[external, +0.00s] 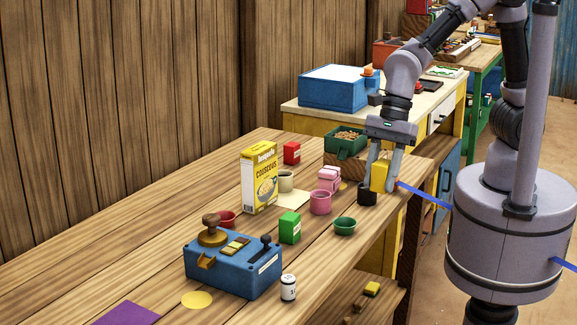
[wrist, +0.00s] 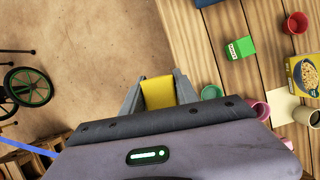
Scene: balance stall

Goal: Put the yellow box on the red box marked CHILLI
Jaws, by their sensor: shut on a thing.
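My gripper (external: 384,182) is at the right end of the long wooden table, shut on the yellow box (external: 379,174). In the wrist view the yellow box (wrist: 158,93) sits between the two fingers (wrist: 158,84), with floor showing beyond it. The small red box (external: 291,153) stands upright on the table, left of my gripper, behind the couscous box; its white label is too small to read. Nothing shows on top of it. I do not see it in the wrist view.
The couscous box (external: 260,178), cream mug (external: 285,182) and green crate (external: 346,142) are near the red box. A green box (external: 290,228) stands farther forward.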

